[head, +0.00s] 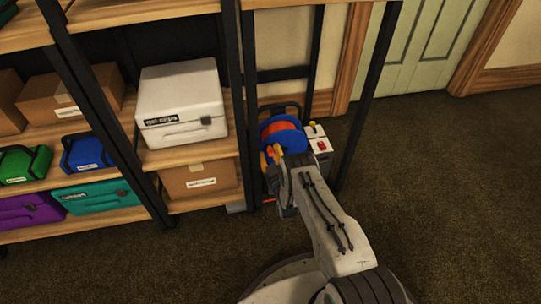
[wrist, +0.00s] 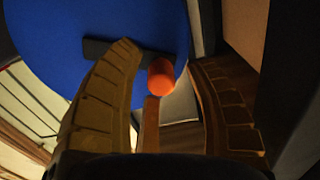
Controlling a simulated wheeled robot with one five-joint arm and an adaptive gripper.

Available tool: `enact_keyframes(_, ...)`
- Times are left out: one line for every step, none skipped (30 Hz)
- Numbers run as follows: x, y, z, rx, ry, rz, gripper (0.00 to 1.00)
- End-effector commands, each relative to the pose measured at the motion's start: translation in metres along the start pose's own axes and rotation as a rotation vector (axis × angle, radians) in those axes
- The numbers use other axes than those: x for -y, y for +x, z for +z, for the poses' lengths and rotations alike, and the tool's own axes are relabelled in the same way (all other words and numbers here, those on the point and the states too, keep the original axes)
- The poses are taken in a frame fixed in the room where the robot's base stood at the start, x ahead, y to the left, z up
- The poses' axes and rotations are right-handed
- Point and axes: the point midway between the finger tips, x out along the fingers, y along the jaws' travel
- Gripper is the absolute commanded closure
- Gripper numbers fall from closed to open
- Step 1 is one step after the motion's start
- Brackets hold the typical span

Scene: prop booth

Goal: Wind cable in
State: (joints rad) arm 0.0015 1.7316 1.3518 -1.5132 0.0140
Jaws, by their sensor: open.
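The cable reel has a blue disc (head: 284,132) with orange cable (head: 288,142) wound on it. It stands low in the shelf frame in the head view. In the wrist view the blue disc (wrist: 110,18) fills the upper left, with a dark crank arm (wrist: 97,48) across it and an orange knob (wrist: 161,77) on the crank. My gripper (head: 272,153) is at the front of the reel. In the wrist view my gripper (wrist: 165,58) is open, with the knob between its fingers and a gap to the right finger. My arm hides part of the reel.
A small pale unit (head: 318,141) with a red switch is right of the reel. A dark shelf post (head: 367,95) rises right of that unit. Shelves at left hold a white case (head: 182,98) and several boxes. The carpet (head: 450,190) at right is clear.

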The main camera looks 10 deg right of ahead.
Motion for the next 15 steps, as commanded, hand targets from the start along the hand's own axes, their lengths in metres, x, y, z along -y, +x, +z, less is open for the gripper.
enact_keyframes(-0.0001, 0.0035, 0.0013, -0.001, 0.0, 0.0, 0.51)
enact_keyframes(-0.0001, 0.0049, 0.0012, 0.0, 0.0, 0.0, 0.51)
enact_keyframes(-0.0001, 0.0066, 0.0009, 0.0, 0.0, 0.0, 0.51)
enact_keyframes(-0.0001, 0.0076, 0.0006, 0.0, 0.0, 0.0, 0.51)
enact_keyframes(-0.0001, 0.0085, 0.0003, 0.0, 0.0, 0.0, 0.51)
enact_keyframes(-0.0001, 0.0093, -0.0001, 0.0, 0.0, 0.0, 0.51)
enact_keyframes(-0.0001, 0.0098, -0.0003, 0.0, 0.0, 0.0, 0.51)
enact_keyframes(-0.0001, 0.0101, -0.0004, 0.0, 0.0, 0.0, 0.51)
enact_keyframes(-0.0001, 0.0103, -0.0005, 0.0, 0.0, 0.0, 0.51)
enact_keyframes(-0.0001, 0.0104, -0.0006, 0.0, 0.0, 0.0, 0.51)
enact_keyframes(-0.0001, 0.0104, -0.0006, 0.0, 0.0, 0.0, 0.51)
enact_keyframes(-0.0001, 0.0103, -0.0007, 0.0, 0.0, 0.0, 0.51)
enact_keyframes(-0.0001, 0.0103, -0.0006, 0.0, 0.0, 0.0, 0.51)
enact_keyframes(-0.0001, 0.0103, -0.0006, 0.0, 0.0, 0.0, 0.51)
enact_keyframes(-0.0001, 0.0102, -0.0006, 0.0, 0.0, 0.0, 0.51)
